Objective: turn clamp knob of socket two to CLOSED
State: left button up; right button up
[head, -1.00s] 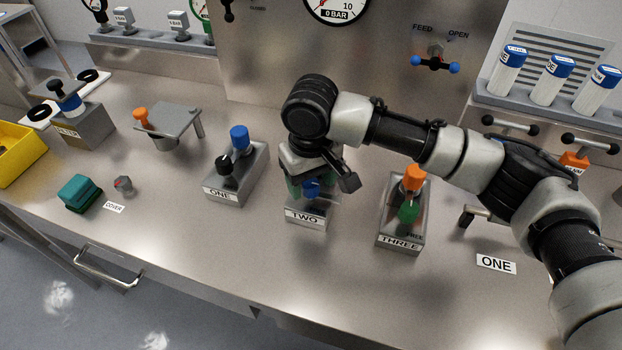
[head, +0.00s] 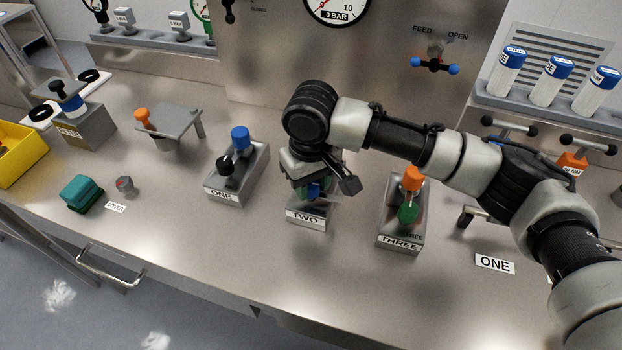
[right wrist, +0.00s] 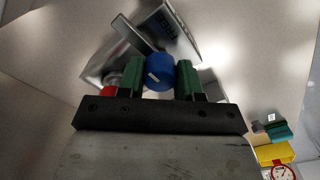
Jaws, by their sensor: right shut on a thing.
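Socket two is a metal block (head: 308,214) with a "TWO" label on its front, in the middle of the bench. Its blue clamp knob (head: 314,190) shows only in part under my right gripper (head: 315,188). In the right wrist view the blue knob (right wrist: 158,72), with a small white mark on it, sits between the two green fingers of my right gripper (right wrist: 160,76). The gripper is shut on it from above. The wrist hides much of the block's top, and I cannot read the knob's position. My left gripper is not in view.
Socket one (head: 238,184), with a black knob and blue plug, stands to the left. Socket three (head: 400,238), with a green knob and orange plug, stands to the right, under my right arm. The bench front is clear.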

jog(key=n+p, duration=0.1)
jog(key=p, duration=0.1)
jog(key=n+p, duration=0.4)
jog(key=shift+r+p, duration=0.3)
jog(key=shift+p, duration=0.1)
jog(key=n+p, duration=0.3)
jog(key=shift+f+n, duration=0.1)
jog(key=shift+n, duration=0.3)
jog(key=n+p, duration=0.2)
jog(key=n, duration=0.2)
jog(key=shift+n, duration=0.3)
jog(key=shift+f+n+p, duration=0.15)
jog(key=shift+n+p, duration=0.6)
jog(key=shift+n, duration=1.25)
jog(key=o, duration=0.9)
